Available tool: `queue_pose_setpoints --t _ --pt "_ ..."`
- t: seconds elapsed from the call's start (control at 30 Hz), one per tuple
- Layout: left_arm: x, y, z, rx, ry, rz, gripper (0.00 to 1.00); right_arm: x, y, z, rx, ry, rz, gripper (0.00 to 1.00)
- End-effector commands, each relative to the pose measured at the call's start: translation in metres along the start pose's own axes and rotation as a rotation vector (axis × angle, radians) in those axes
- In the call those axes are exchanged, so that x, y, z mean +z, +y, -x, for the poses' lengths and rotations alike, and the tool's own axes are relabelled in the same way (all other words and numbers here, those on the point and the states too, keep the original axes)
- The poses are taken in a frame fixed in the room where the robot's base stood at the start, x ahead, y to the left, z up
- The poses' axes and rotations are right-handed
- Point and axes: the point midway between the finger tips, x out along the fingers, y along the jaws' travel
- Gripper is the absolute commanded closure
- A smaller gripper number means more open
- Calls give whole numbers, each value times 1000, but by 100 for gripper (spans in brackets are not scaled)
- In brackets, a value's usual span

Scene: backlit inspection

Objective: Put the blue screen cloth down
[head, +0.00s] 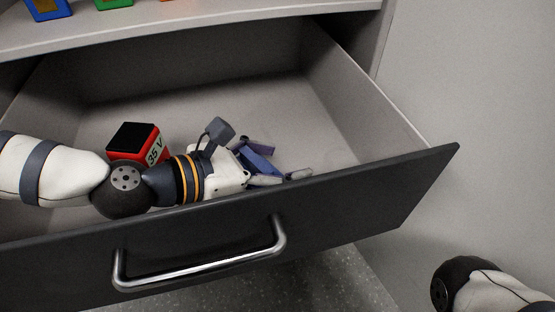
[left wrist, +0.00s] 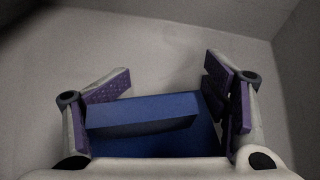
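The blue screen cloth (head: 259,164) is inside the open drawer, between the fingers of my left gripper (head: 272,163). In the left wrist view the cloth (left wrist: 145,113) looks like a folded blue block close to the palm. The finger pads of my left gripper (left wrist: 168,75) stand on both sides of it, with their tips bent inward past it. Whether the cloth touches the drawer floor is hidden. Only a part of my right arm shows at the lower right, without its gripper.
A red block with a black top, marked 35 V (head: 139,143), stands in the drawer behind my left arm. The drawer's dark front (head: 340,205) has a metal handle (head: 200,262). The drawer floor is clear at the back and right. Coloured objects (head: 47,9) stand on the surface above.

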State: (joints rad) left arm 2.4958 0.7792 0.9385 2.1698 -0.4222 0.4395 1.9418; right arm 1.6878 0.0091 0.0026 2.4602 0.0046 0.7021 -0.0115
Motion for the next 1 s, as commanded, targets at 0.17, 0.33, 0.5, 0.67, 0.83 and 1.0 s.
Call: queue_pose_setpoints --t 0.17,0.33,0.5,0.67,0.83,1.0 --pt "0 0 0 0 1 1 7 0 0 0 0 1 0 70" --pt "0 0 0 0 0 1 7 0 0 0 0 1 0 70" --pt "3 1 10 3 0 3 7 3 0 3 0 5 0 70" --pt "5 1 46 6 -2 3 7 11 1 10 1 15 -3 70" --pt "3 1 72 3 0 3 7 13 2 14 1 26 -5 70" --pt "1 0 76 0 1 1 7 12 1 14 0 29 -6 70"
